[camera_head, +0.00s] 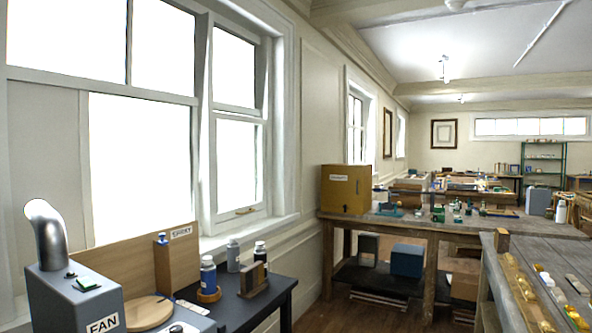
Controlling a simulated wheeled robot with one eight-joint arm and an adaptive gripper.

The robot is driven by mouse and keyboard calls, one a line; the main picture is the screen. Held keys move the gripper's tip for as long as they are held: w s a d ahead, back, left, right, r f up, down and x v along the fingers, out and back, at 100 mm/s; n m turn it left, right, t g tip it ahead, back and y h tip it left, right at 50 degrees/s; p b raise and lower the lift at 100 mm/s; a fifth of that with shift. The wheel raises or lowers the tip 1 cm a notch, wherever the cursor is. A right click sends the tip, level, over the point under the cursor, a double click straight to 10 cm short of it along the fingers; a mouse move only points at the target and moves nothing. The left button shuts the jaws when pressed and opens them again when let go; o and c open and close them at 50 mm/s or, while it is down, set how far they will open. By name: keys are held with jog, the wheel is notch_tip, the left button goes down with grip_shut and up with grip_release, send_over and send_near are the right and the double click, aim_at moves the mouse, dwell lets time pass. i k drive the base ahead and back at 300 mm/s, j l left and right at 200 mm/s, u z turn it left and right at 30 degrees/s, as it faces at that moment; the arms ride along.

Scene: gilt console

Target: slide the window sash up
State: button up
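A white-framed window fills the left of the view. At its right is a narrower section with an upper pane (234,65) and a lower sash (266,165). The lower sash's bottom rail sits low, just above the white sill (250,229). A small brass-coloured pull (245,211) is on that bottom rail. A wide window section (140,150) with large bright panes is at the left. My gripper is not in view, so its state and its distance from the sash are hidden.
A grey box labelled FAN (75,300) with a metal pipe (46,235) stands at left. Workbenches (470,226) fill the right. Some wooden floor (378,312) shows between.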

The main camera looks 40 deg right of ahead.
aim_at(239, 168)
jog(key=z, duration=0.95)
jog(key=i+l, duration=0.15)
jog(key=i, duration=0.2)
jog(key=i+l, duration=0.1)
jog(key=i, duration=0.2)
jog(key=i+u, duration=0.05)
